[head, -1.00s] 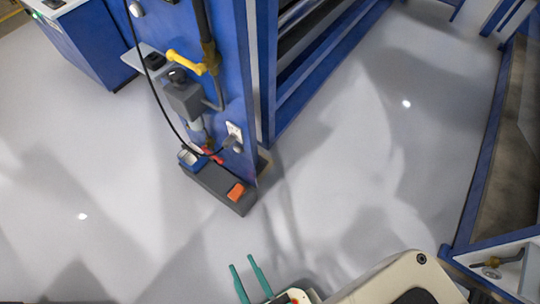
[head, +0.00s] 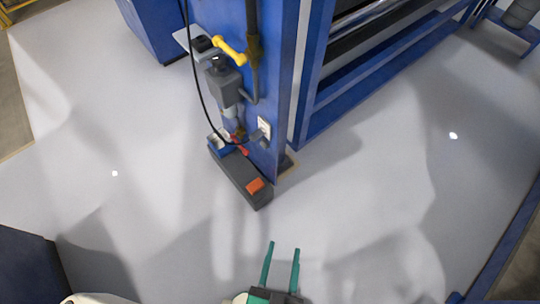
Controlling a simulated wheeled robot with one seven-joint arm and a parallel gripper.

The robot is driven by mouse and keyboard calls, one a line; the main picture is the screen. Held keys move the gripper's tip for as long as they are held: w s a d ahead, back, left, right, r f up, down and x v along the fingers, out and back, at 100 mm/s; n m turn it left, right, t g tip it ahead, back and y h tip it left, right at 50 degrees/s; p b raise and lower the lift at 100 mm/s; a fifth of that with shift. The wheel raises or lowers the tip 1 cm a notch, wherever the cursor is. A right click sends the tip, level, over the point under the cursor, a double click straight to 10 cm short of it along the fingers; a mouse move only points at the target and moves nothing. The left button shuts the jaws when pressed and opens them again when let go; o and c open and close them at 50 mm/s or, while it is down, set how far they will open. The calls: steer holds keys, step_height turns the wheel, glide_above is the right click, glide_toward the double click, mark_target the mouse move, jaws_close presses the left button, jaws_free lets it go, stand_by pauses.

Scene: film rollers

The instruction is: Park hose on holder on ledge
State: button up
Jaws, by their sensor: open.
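My gripper (head: 283,247) is at the bottom centre of the head view, its two teal fingers apart with nothing between them. It is in front of the blue column and clear of it. A thin black hose or cable (head: 198,85) hangs in a curve down the left side of the column, bending toward a fitting on the column's lower face. A small pale ledge (head: 184,38) juts out left of the column with a dark block (head: 203,43) by it. I cannot tell whether this block is the holder.
The blue column (head: 276,95) carries a yellow-handled pipe (head: 230,50) and a grey box (head: 224,86). A blue roller frame (head: 375,100) stands behind right. The grey floor around my gripper is open.

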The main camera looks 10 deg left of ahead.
steer(key=w+a+f+m+y, duration=0.1)
steer(key=w+f+m, duration=0.2)
steer(key=w+f, duration=0.4)
steer(key=m+g+y, duration=0.3)
steer(key=m+y, duration=0.2)
steer(key=m, duration=0.1)
glide_toward(255, 139)
steer(key=x, duration=0.9)
steer(key=shift+w, duration=0.3)
steer(key=c, duration=1.2)
steer(key=shift+o, duration=0.2)
steer(key=shift+s, duration=0.15)
